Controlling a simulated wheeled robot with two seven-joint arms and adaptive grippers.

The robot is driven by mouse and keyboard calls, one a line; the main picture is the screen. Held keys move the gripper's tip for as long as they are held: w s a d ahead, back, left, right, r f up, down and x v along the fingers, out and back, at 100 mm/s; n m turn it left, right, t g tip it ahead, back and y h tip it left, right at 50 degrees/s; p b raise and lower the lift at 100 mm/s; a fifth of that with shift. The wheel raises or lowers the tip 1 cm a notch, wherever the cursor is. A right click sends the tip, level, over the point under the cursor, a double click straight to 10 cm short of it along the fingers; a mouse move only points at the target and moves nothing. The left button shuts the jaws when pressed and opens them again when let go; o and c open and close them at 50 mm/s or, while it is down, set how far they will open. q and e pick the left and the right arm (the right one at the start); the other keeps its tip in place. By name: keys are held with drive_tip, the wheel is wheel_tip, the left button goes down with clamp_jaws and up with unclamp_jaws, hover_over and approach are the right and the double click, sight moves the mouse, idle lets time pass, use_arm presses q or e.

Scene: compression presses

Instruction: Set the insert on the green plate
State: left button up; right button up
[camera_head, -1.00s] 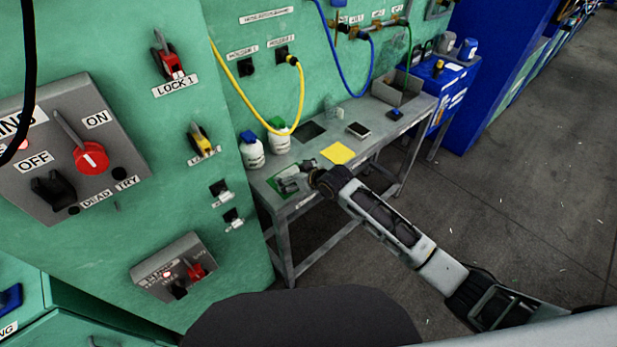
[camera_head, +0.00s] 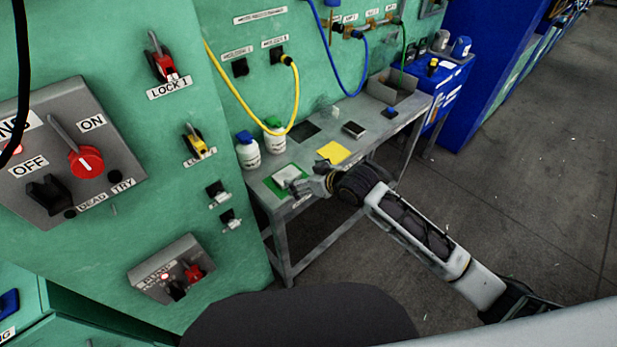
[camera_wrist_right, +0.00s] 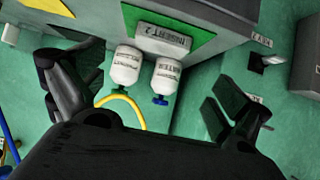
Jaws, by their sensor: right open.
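The green plate (camera_head: 269,190) lies at the near left part of the grey bench. The pale grey insert (camera_head: 286,173) lies on it, flat as far as I can tell. In the right wrist view the insert (camera_wrist_right: 163,42), marked INSERT 2, sits on the green plate (camera_wrist_right: 205,46), with green showing on both sides. My right gripper (camera_head: 307,181) is beside the plate's right side, its fingers partly over the near edge. In the right wrist view the gripper (camera_wrist_right: 140,88) has its fingers wide apart with nothing between them. My left gripper is not in view.
Two white bottles (camera_head: 249,152) (camera_head: 276,138) stand behind the plate. A yellow plate (camera_head: 334,152), a dark square (camera_head: 303,131) and a dark block (camera_head: 353,129) are on the bench (camera_head: 330,190). A yellow hose (camera_head: 238,100) hangs near the bottles from the green wall.

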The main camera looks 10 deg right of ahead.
drive_tip(key=shift+v, duration=0.95)
drive_tip(key=d+f+m+h, duration=0.1)
drive_tip(key=d+f, duration=0.4)
drive_tip(key=f, duration=0.5)
drive_tip(key=d+f+m+g+h, duration=0.15)
drive_tip(key=d+f, duration=0.35)
drive_tip(key=f, duration=0.5)
drive_tip(key=d+f+m+h, duration=0.15)
drive_tip(key=d+f, duration=0.25)
drive_tip(key=f, duration=0.6)
drive_tip(key=s+d+f+g+h, duration=0.1)
drive_tip(key=s+d+f, duration=0.5)
drive_tip(key=f, duration=0.4)
drive_tip(key=s+d+f+g, duration=0.1)
drive_tip(key=s+f, duration=0.6)
drive_tip(key=s, duration=0.7)
drive_tip(key=s+d+f+g+h, duration=0.1)
drive_tip(key=s+f, duration=0.6)
drive_tip(key=s, duration=0.7)
drive_tip(key=s+d+f+g+h, duration=0.1)
drive_tip(key=s+f+g, duration=0.2)
drive_tip(key=s+f, duration=0.4)
drive_tip(key=s, duration=0.7)
drive_tip(key=shift+f+m, duration=0.3)
drive_tip(key=shift+f, duration=0.1)
drive_tip(key=shift+d, duration=0.15)
